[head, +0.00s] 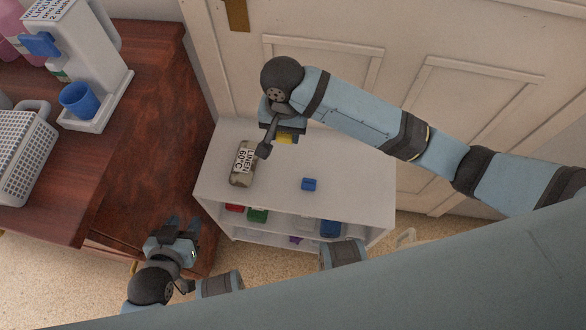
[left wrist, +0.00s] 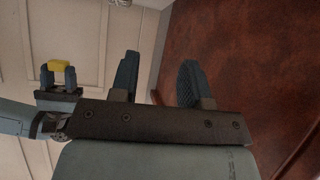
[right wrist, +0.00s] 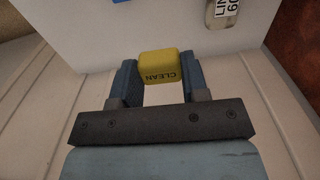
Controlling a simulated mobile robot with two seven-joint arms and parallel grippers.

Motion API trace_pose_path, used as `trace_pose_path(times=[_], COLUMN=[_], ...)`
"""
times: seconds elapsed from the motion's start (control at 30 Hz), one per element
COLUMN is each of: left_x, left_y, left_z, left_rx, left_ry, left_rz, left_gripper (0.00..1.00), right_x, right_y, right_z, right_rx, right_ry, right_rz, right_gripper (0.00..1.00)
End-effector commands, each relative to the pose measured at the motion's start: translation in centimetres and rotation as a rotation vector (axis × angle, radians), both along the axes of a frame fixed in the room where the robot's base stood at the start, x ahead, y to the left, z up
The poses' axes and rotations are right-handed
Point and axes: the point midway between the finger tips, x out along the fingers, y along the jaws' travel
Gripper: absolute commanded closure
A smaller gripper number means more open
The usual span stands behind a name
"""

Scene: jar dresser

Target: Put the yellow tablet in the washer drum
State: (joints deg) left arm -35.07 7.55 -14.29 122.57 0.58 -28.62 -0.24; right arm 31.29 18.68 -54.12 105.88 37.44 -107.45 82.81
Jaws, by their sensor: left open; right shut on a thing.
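In the head view the tablet (head: 286,139) shows partly below my right gripper (head: 283,133), over the back of the white shelf unit. The left wrist view also shows the tablet (left wrist: 59,65) in those fingers. My left gripper (head: 182,226) is open and empty, low beside the front of the brown dresser. I cannot make out a washer drum in any view.
A jar labelled LINEN 60°C (head: 242,165) and a blue block (head: 309,184) are on the white shelf unit (head: 350,178). Coloured items fill its lower shelves. The brown dresser (head: 120,150) carries a white dispenser, a blue cup (head: 80,100) and a basket (head: 22,155). A panelled door stands behind.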

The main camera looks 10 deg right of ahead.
Motion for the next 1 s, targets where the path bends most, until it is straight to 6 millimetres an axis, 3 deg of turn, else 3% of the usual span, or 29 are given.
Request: trace_pose_path(times=[0.17,0.4,0.77,1.0], left_x=[0.0,0.2,0.3,0.3], left_y=[-0.2,-0.5,-0.8,-0.9], left_z=[-1.2,-0.9,-0.8,-1.1], left_rx=[-0.005,-0.029,-0.041,-0.050], left_ry=[-0.004,-0.031,-0.044,-0.051], left_rz=[-0.002,-0.006,-0.011,-0.013], left_gripper=[0.57,0.57,0.57,0.57], right_x=[0.0,0.0,0.0,0.0], right_y=[-0.2,-0.1,-0.1,-0.1], right_z=[-5.3,-11.3,-14.7,-18.0], right_rx=[-0.004,-0.003,-0.002,-0.001], right_ry=[0.003,0.001,0.001,-0.001], right_rz=[0.001,0.002,0.002,0.003], right_gripper=[0.81,0.81,0.81,0.81])
